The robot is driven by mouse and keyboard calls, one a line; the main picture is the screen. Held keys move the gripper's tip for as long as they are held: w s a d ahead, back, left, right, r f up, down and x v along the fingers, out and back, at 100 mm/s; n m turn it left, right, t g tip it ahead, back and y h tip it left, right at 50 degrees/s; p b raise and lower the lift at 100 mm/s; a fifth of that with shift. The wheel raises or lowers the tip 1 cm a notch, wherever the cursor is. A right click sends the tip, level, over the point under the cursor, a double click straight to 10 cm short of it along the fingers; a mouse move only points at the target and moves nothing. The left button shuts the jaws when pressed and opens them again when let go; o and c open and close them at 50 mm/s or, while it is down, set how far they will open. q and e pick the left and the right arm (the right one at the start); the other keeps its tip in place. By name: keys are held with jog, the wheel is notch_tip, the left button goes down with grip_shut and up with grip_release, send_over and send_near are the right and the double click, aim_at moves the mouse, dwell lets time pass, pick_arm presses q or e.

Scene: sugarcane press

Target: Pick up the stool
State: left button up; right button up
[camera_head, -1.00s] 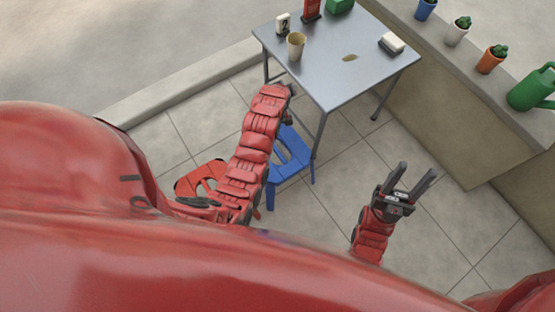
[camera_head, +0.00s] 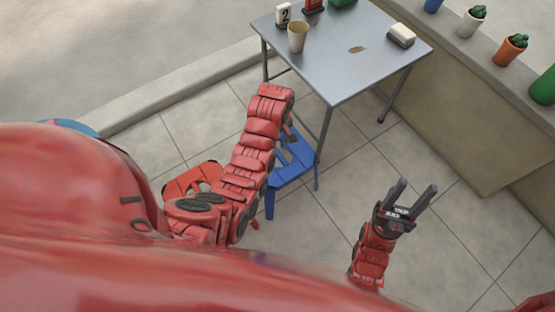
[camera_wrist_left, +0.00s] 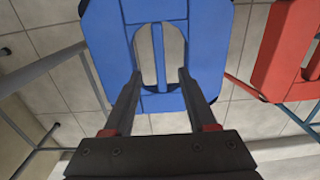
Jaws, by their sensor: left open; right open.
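The blue stool (camera_head: 290,165) stands on the tiled floor beside the metal table's near legs. My left arm covers part of it in the head view. In the left wrist view, the blue stool's seat (camera_wrist_left: 207,45) fills the upper middle, with an oval opening split by a central bar. My left gripper (camera_wrist_left: 160,72) is open, its fingertips over the opening on either side of the bar's line. I cannot tell whether the tips are inside the opening; nothing is gripped. My right gripper (camera_head: 411,187) is open and empty over the floor, right of the stool.
A red stool (camera_head: 190,180) stands left of the blue one, partly behind my arm; it also shows in the wrist view (camera_wrist_left: 285,50). The metal table (camera_head: 345,75) holds a cup (camera_head: 298,37) and small items. A ledge (camera_head: 480,55) with pots runs along the right.

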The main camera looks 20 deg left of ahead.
pick_arm(q)
notch_tip(320, 180, down, 4)
jog(key=shift+f+b, duration=0.15)
jog(key=shift+b, duration=0.3)
jog(key=f+b, duration=0.1)
jog(key=f, duration=0.1)
jog(key=f+b, duration=0.1)
jog(key=f, duration=0.2)
jog(key=shift+w+a, duration=0.15)
jog(key=shift+a, duration=0.05)
grip_shut()
jog(key=shift+r, duration=0.1)
dwell(0.6)
